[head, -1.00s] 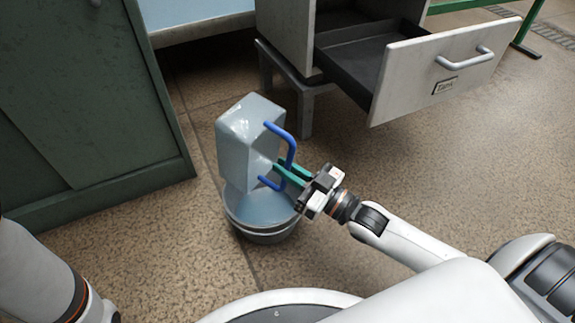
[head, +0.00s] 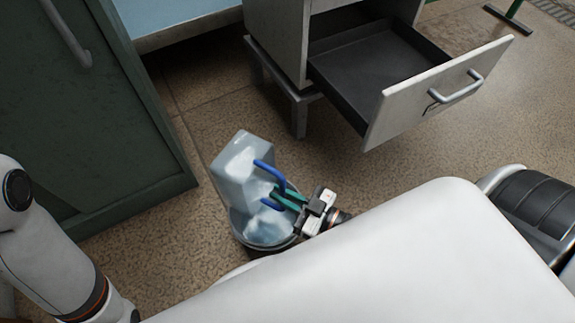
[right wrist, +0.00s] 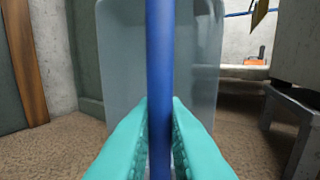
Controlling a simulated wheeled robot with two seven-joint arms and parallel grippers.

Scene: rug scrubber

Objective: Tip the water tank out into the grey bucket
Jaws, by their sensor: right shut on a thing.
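The water tank (head: 238,165) is a pale, translucent grey-blue box with a blue handle (head: 264,169). It is tilted over the grey bucket (head: 262,243), its lower end at or inside the bucket's mouth; whether they touch I cannot tell. My right gripper (head: 279,197) is shut on the tank's blue handle. In the right wrist view its teal fingers (right wrist: 160,135) close on both sides of the blue bar, with the tank (right wrist: 115,60) behind it. The bucket stands on the floor, its right side partly hidden by my gripper. My left arm shows at the left, but its gripper is out of view.
A grey cabinet (head: 277,50) on a low stand has its drawer (head: 425,95) pulled out behind the tank. A dark green cabinet (head: 110,130) stands at the left. The brown floor (head: 190,250) left of the bucket is clear.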

